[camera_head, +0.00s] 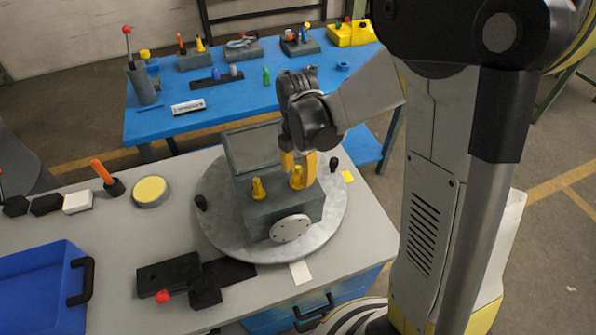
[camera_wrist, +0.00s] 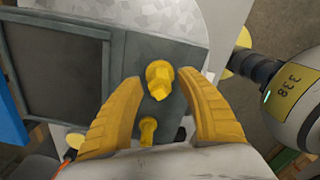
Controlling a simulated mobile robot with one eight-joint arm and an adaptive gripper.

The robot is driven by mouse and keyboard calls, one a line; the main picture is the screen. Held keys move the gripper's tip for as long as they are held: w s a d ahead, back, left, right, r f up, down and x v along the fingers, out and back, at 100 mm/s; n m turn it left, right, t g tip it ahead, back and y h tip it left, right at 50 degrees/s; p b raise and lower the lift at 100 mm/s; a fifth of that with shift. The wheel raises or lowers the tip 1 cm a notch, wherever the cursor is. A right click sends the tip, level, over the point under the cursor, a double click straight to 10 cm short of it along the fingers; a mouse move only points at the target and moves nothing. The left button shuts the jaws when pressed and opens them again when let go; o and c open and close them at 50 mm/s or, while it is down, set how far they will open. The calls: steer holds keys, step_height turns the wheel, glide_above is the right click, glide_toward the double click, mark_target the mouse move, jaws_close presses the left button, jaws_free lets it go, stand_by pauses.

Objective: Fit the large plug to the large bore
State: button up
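The large plug (camera_head: 297,180) is yellow and stands upright on top of a grey block (camera_head: 262,211). In the wrist view the large plug (camera_wrist: 160,79) lies between my fingertips, with a gap on both sides. My gripper (camera_head: 298,168) has yellow fingers, is open and points down over the plug. The gripper (camera_wrist: 160,84) holds nothing. A smaller yellow plug (camera_head: 258,189) stands on the block to the left, and it also shows in the wrist view (camera_wrist: 148,128). The large bore is not visible; I cannot tell whether the large plug sits in it.
The block rests on a round grey turntable (camera_head: 220,229) with dark knobs at its rim. A raised dark panel (camera_head: 252,149) stands behind the plugs. A blue bin (camera_head: 45,285) and black fixture (camera_head: 195,278) are nearby. A blue table (camera_head: 160,125) with several tools stands behind.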

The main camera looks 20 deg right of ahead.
step_height(320, 180, up, 12)
stand_by(0.6)
steer(key=shift+s+f+m+b, duration=0.15)
steer(key=shift+s+m+b, duration=0.35)
steer(key=shift+m, duration=0.2)
steer(key=s+f+m+t+b, duration=0.3)
steer(key=s+m, duration=0.3)
steer(key=m, duration=0.4)
steer(key=s+f+m+t+b, duration=0.3)
steer(key=s+m+t+b, duration=0.1)
steer(key=m, duration=0.7)
steer(key=shift+s+f+b, duration=0.2)
steer(key=shift+s+b, duration=0.65)
steer(key=shift+b, duration=0.4)
